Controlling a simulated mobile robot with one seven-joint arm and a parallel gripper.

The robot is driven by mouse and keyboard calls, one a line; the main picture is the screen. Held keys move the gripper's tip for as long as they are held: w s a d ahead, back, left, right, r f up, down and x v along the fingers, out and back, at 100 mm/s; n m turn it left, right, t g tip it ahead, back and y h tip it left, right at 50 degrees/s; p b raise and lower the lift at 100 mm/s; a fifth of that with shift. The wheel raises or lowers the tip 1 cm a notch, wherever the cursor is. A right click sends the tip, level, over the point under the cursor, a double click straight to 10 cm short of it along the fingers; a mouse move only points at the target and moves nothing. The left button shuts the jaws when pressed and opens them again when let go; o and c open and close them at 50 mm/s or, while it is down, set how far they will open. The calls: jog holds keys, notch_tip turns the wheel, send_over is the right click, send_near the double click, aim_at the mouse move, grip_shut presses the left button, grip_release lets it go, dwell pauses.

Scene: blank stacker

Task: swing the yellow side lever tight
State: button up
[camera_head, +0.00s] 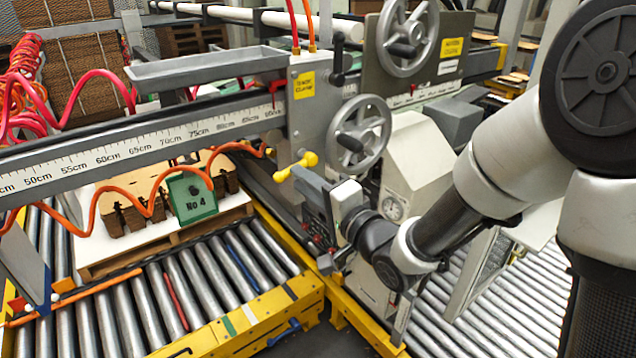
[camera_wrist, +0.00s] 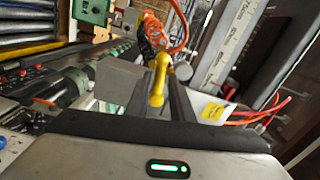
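The yellow side lever (camera_head: 297,165) sits on the side of the grey clamp housing (camera_head: 306,110), below its yellow label. It slants down to the left and ends in a round knob. My gripper (camera_head: 312,186) reaches in from the right, with its fingers right at the lever. In the wrist view the lever (camera_wrist: 158,80) stands between the two fingers of my gripper (camera_wrist: 157,95). The fingers are apart, one on each side of it. Whether either finger touches the lever is hard to tell.
A handwheel (camera_head: 360,135) is just right of the lever, above my wrist. A ruler beam (camera_head: 130,148) runs left from the housing. An orange coiled hose (camera_head: 150,190) hangs near the lever. Cardboard blanks with a green No 4 card (camera_head: 192,198) lie below left.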

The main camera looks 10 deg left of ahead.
jog(key=shift+w+d+f+n+b, duration=0.9)
jog(key=shift+w+f+n+b, duration=1.55)
jog(key=shift+n+b, duration=5.95)
jog(key=v, duration=0.7)
jog(key=shift+d+r+p, duration=0.3)
jog(key=shift+p, duration=0.1)
jog(key=shift+w, duration=0.1)
